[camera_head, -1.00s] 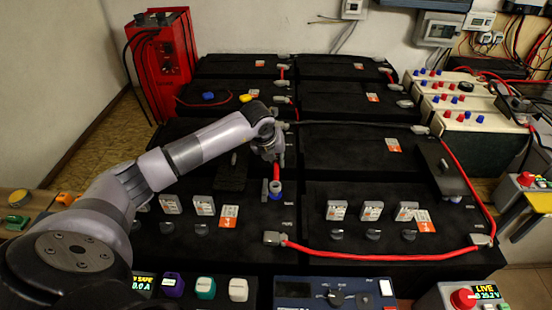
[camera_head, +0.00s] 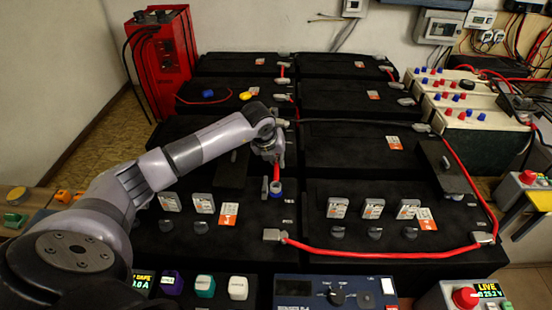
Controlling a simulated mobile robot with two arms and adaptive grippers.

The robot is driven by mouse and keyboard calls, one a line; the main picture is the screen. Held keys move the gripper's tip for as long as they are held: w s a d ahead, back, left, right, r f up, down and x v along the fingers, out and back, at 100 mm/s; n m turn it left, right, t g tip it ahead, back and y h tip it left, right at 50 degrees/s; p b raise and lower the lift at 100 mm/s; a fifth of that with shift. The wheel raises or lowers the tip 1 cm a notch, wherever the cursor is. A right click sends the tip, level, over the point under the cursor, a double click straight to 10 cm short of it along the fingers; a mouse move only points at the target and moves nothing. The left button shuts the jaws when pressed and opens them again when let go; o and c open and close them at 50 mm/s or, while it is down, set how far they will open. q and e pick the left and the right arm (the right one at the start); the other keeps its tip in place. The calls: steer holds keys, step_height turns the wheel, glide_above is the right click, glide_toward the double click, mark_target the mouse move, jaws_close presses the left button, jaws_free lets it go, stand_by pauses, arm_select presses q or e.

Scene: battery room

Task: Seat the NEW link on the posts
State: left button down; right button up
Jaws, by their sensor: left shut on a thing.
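My left gripper (camera_head: 273,158) is over the rear right part of the front left battery (camera_head: 245,252). It is shut on a short red link (camera_head: 277,172), held upright at its upper part. The link's lower end has a blue and grey piece (camera_head: 275,189) close to the battery top; whether it touches cannot be told. The gripper's fingers hide the link's upper end. Any posts under it are too small or hidden to make out. My right gripper is not in view.
A long red cable (camera_head: 345,254) runs across the front right battery and up its right side. Dark flat covers lie on the batteries, one at right (camera_head: 445,168). A red charger (camera_head: 160,60) stands back left.

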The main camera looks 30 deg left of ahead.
arm_select(q)
steer(key=shift+f+b, duration=0.55)
steer(key=shift+b, duration=0.05)
stand_by(1.0)
steer(key=c, duration=1.6)
jaws_free()
steer(key=shift+o, duration=0.6)
steer(key=o, duration=0.3)
steer(key=shift+r, duration=0.1)
